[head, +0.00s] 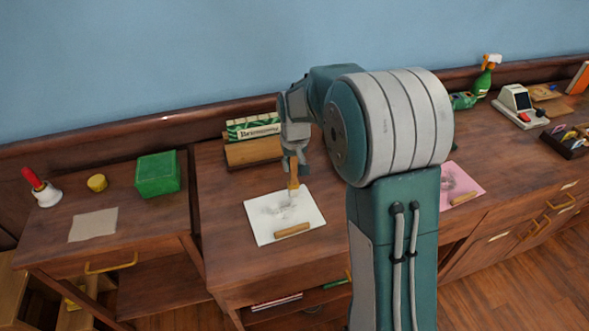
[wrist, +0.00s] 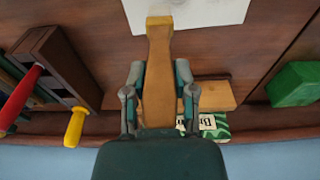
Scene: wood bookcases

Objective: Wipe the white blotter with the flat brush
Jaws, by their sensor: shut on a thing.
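The white blotter (head: 308,211) lies on the desk in the head view, with grey smudges across its middle and a short wooden bar (head: 292,230) on its front part. A piece of the blotter shows at the top of the wrist view (wrist: 215,10). My gripper (head: 292,160) is shut on the flat brush (head: 293,182), which points down over the blotter's smudged part. In the wrist view the brush's wooden body (wrist: 157,85) sits between the fingers of my gripper (wrist: 160,80). I cannot tell whether the bristles touch the blotter.
A wooden holder (head: 253,152) with a green-and-white box (head: 252,128) stands behind the blotter. A green box (head: 158,175) and red-handled bell (head: 43,188) are left. A pink sheet (head: 462,183) lies right, partly behind my arm. Red and yellow handles (wrist: 75,127) show in the wrist view.

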